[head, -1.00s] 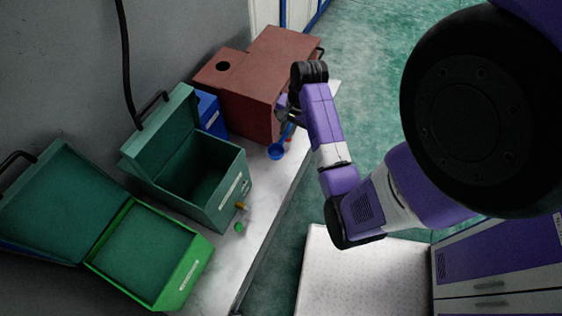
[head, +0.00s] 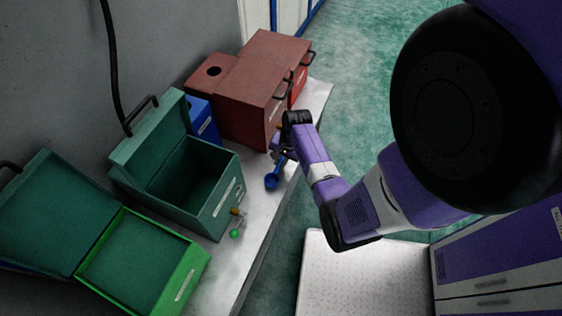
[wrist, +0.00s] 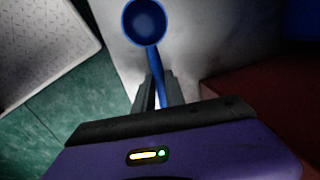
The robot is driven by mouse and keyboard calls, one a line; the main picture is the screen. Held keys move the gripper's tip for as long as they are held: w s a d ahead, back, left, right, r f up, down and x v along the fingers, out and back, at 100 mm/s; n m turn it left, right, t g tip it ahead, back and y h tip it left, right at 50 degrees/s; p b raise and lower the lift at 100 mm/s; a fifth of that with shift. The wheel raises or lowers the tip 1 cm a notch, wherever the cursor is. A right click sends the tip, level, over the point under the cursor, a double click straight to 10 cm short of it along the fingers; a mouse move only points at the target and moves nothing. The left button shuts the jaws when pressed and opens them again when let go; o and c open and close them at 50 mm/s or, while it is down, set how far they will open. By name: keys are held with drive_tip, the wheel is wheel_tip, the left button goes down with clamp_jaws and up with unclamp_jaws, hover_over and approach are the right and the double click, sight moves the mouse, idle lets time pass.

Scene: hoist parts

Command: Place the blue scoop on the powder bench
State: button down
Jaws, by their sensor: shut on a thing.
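The blue scoop (head: 272,181) has a round bowl and a thin handle. My gripper (head: 281,156) is shut on the handle, at the front edge of the grey bench (head: 268,217), beside the dark red box. In the wrist view the scoop's bowl (wrist: 144,22) points away from my gripper (wrist: 157,92), with the handle running between the two dark fingers. The bowl is over the bench top; I cannot tell whether it touches the surface.
A dark red box (head: 252,107) with handles stands just behind my gripper. An open dark green box (head: 219,208), a bright green-rimmed box (head: 185,278) and a blue box (head: 203,122) line the wall. A small green knob (head: 235,233) lies near the bench's front edge.

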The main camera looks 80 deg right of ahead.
drive_tip(key=shift+f, duration=0.2)
drive_tip(key=c, duration=1.4)
unclamp_jaws()
wheel_tip(320, 180, up, 12)
drive_tip(key=s+p, duration=0.2)
drive_tip(key=w+a+r+n+t+h, duration=0.15)
drive_tip(key=a+n, duration=0.35)
drive_tip(key=a, duration=0.5)
drive_tip(key=w+a+r+n+t+h, duration=0.1)
drive_tip(key=a+n+t+h, duration=0.3)
drive_tip(key=a, duration=0.7)
drive_tip(key=s+a+r+n+t+y, duration=0.2)
drive_tip(key=a+r+n, duration=0.2)
drive_tip(key=r, duration=0.4)
drive_tip(key=s+a+r+n+t+y, duration=0.1)
drive_tip(key=a+r+n+t+y, duration=0.1)
drive_tip(key=r, duration=0.5)
drive_tip(key=s+a+r+n+t+y, duration=0.2)
drive_tip(key=a+r+n+t, duration=0.1)
drive_tip(key=a+r+n, duration=0.3)
drive_tip(key=shift+s+a+r, duration=0.15)
drive_tip(key=shift+a+r, duration=0.45)
drive_tip(key=shift+r, duration=0.05)
drive_tip(key=shift+s+a+r, duration=0.15)
drive_tip(key=shift+a+r, duration=0.4)
drive_tip(key=shift+r, duration=0.1)
